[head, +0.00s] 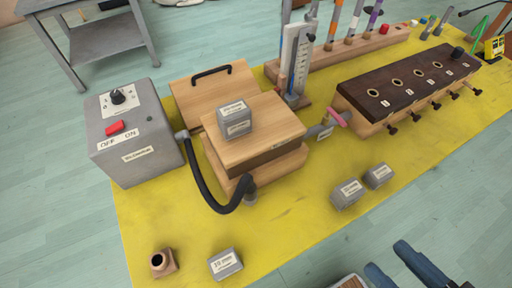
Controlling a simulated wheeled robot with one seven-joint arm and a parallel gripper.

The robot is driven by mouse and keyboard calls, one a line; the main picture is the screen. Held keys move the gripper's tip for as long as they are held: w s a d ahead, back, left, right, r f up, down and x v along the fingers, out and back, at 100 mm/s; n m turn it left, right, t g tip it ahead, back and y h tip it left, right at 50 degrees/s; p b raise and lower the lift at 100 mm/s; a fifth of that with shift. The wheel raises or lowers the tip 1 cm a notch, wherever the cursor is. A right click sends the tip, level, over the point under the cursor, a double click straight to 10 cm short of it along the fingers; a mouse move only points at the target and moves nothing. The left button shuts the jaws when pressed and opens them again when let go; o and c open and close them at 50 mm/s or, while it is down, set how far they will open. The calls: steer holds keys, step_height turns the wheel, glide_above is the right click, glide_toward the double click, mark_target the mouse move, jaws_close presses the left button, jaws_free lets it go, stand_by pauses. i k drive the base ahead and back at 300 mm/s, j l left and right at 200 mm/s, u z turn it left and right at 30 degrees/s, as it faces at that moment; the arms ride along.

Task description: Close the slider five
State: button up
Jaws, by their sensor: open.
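The dark-topped wooden chest (350,84) stands at the right of the yellow table, with a row of round holes and small number labels on top, too small to read surely. Several slider knobs stick out along its front. The slider at the far right end (473,88), which I take as slider five, appears to stick out of the front, its knob dark. The nearest-left knob (392,130) also juts out. My gripper (388,257) shows as two dark blue fingers at the bottom right, apart and empty, well in front of the chest.
Grey labelled weights (347,194) and (378,176) sit on the yellow table (290,225) before the chest. A wooden bellows (250,133) with a weight on top, a black hose (205,190) and a grey blower box (132,140) stand left. Pipes stand behind.

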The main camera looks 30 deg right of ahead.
mark_target(478, 92)
steer(key=z, duration=1.75)
steer(key=i, duration=0.55)
steer(key=z, duration=0.05)
